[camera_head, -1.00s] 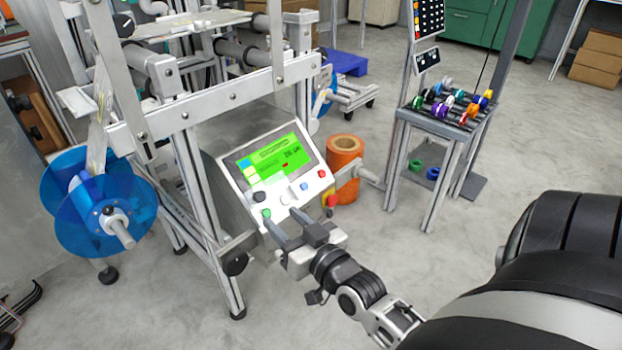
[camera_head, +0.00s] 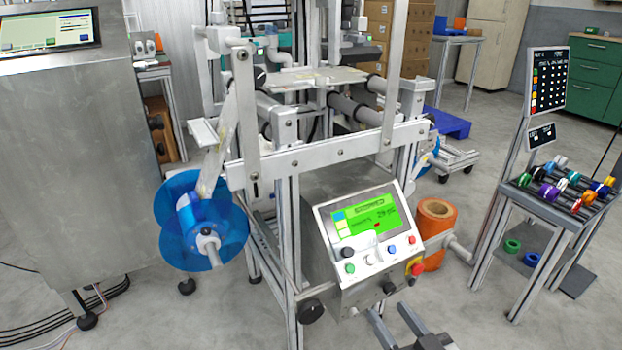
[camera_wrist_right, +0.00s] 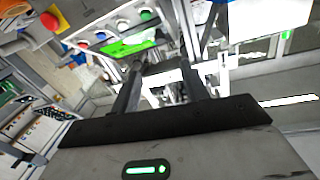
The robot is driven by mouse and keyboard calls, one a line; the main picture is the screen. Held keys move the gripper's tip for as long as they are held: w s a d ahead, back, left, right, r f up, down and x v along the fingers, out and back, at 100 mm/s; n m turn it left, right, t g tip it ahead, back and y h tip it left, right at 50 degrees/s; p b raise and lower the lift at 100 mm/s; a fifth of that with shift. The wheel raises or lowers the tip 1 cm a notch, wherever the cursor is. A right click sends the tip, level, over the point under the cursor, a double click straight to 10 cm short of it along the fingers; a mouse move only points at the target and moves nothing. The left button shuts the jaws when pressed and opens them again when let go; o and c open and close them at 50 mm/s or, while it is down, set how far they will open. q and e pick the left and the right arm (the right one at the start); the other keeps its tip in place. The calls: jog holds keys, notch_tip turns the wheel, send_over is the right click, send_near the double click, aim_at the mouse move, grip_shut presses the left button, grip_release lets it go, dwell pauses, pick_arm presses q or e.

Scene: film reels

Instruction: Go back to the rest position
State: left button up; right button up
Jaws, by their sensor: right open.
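My right gripper (camera_head: 394,326) is at the bottom edge of the head view, below the control panel. Its two grey fingers are apart with nothing between them. In the right wrist view the fingers (camera_wrist_right: 160,88) also stand open and empty, pointing towards the machine. The control panel (camera_head: 366,232) has a lit green screen (camera_head: 372,222) and a row of coloured buttons. It also shows upside down in the right wrist view (camera_wrist_right: 130,45). The gripper is apart from the buttons. My left gripper is not in view.
A blue film reel (camera_head: 172,222) hangs on the machine's left side. An orange roll (camera_head: 434,218) is right of the panel. A small rack (camera_head: 545,205) with several coloured rolls stands at the right. A steel cabinet (camera_head: 70,170) is at the left. Grey floor is clear in front.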

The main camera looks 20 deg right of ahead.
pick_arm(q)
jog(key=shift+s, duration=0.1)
pick_arm(e)
jog(key=a+f+n+g+y, duration=0.2)
jog(key=a+n+g+y, duration=0.4)
jog(key=a, duration=1.3)
pick_arm(q)
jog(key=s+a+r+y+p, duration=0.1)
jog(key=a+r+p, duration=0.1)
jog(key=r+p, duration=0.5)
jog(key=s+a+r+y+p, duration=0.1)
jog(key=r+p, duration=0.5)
jog(key=p, duration=0.8)
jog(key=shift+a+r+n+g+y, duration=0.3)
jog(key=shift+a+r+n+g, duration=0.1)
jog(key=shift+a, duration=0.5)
pick_arm(e)
jog(key=s+d+r, duration=0.1)
jog(key=d+r, duration=0.1)
jog(key=r, duration=0.5)
jog(key=s+d+r+m+g+h, duration=0.1)
jog(key=s+d+r, duration=0.1)
jog(key=r, duration=0.5)
jog(key=shift+s+m+h, duration=0.3)
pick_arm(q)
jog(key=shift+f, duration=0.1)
pick_arm(e)
jog(key=shift+d, duration=0.1)
